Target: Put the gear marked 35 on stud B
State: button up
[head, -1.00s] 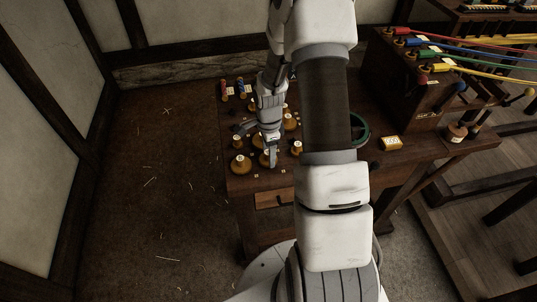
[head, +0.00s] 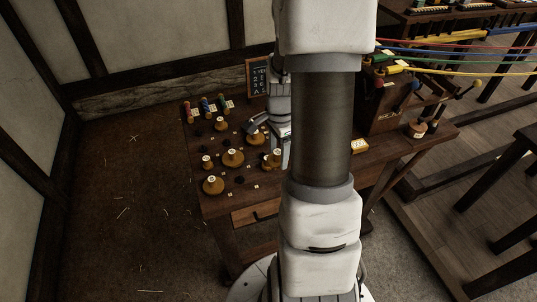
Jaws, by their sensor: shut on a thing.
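Several tan gears stand on the dark wooden bench (head: 230,196). They include a gear at the front left (head: 213,186), one behind it (head: 207,162), a wider one in the middle (head: 232,159) and one farther back (head: 222,125). Their white labels are too small to read, so I cannot tell which is marked 35. My gripper (head: 281,160) is at the right of this group, partly hidden by my arm. It is shut on a gear, beside tan gear shapes (head: 271,161); the grip itself is hard to make out. I cannot read which stud is B.
Dark studs and small tags lie at the front.

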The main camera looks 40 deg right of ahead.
jog(key=shift+r+p, duration=1.3)
jog(key=shift+r, duration=0.6)
